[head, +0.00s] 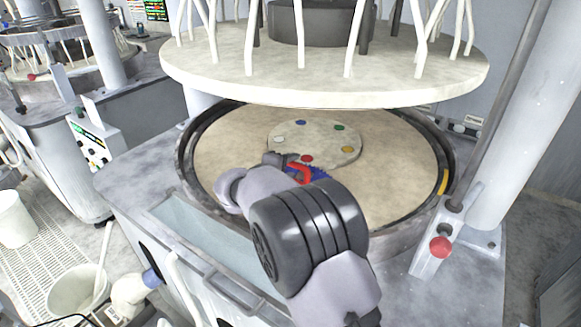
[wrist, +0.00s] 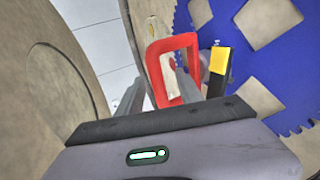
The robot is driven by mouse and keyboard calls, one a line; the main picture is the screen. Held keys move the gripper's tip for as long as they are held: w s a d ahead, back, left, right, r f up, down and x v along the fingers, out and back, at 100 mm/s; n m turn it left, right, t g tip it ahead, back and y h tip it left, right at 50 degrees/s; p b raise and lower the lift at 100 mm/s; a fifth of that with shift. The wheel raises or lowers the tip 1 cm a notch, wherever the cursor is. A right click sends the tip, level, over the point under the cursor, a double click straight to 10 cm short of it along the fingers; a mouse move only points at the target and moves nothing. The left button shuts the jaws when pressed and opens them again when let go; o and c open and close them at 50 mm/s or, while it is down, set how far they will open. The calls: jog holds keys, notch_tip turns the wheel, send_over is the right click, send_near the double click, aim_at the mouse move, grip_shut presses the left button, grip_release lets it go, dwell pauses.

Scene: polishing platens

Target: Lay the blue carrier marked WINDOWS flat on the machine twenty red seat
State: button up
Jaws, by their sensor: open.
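The blue carrier (head: 319,174) shows only in part in the head view, behind my arm, at the near side of the central disc by its red dot (head: 307,158). In the wrist view the blue carrier (wrist: 236,38) fills the right side, with a toothed rim and diamond windows showing beige platen through them. It looks about parallel to the platen; I cannot tell whether it rests fully flat. A red handle (wrist: 158,48) stands up from it. My gripper (wrist: 160,92) is open, its fingers around or just short of the handle. No lettering is readable.
The beige lower platen (head: 225,150) lies in a dark ring. Its central disc (head: 318,139) also bears blue, green, yellow and white dots. The cream upper platen (head: 320,88) hangs close above. A red button (head: 440,247) stands at front right. A yellow-black block (wrist: 218,66) is beside the handle.

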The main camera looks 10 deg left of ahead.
jog(key=shift+f, duration=0.1)
jog(key=p+v, duration=0.1)
jog(key=v, duration=1.6)
jog(key=s+d+f+m+g+h+b, duration=0.1)
jog(key=s+d+m+g+b, duration=0.25)
jog(key=d, duration=0.95)
jog(key=s+d+f+m+g+b, duration=0.15)
jog(key=s+d+m+g, duration=0.3)
jog(key=d, duration=0.85)
jog(key=s+d+f+m+y+b, duration=0.2)
jog(key=s+m, duration=0.3)
jog(key=s, duration=0.4)
jog(key=s+d+f+m+y+b, duration=0.3)
jog(key=s+m, duration=0.3)
jog(key=s, duration=0.3)
jog(key=shift+d+t+y+b, duration=0.35)
jog(key=shift+y+b, duration=0.25)
jog(key=shift+y, duration=0.3)
jog(key=shift+f, duration=0.1)
jog(key=shift+c, duration=0.3)
